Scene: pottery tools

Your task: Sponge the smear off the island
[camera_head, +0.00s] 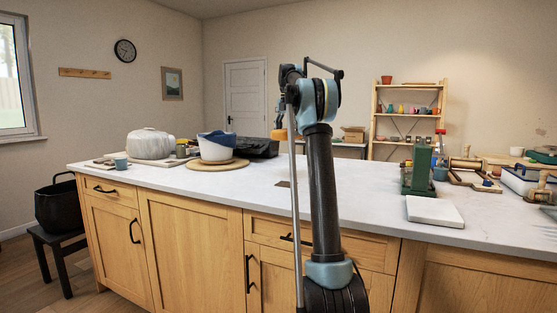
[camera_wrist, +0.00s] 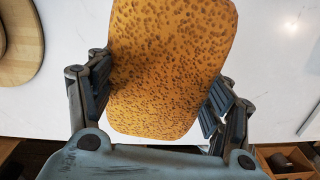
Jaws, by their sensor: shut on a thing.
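My gripper (camera_wrist: 160,95) is shut on an orange-yellow sponge (camera_wrist: 168,50) with brown pores, one finger against each side. The sponge fills the middle of the wrist view and hides part of the worktop. In the head view the sponge (camera_head: 279,134) shows just left of my arm, above the island, and my gripper is mostly hidden by the arm. The island (camera_head: 370,205) has a white top over wooden cabinets. A small brown patch (camera_head: 283,183), which looks like the smear, lies on the island top near its front edge, left of my arm.
A bowl with a blue item (camera_head: 216,143) stands on a round wooden board (camera_head: 218,165); the board also shows in the wrist view (camera_wrist: 20,50). A white lumpy form (camera_head: 150,144) is farther left. A green device (camera_head: 420,168) and white slab (camera_head: 433,210) are right.

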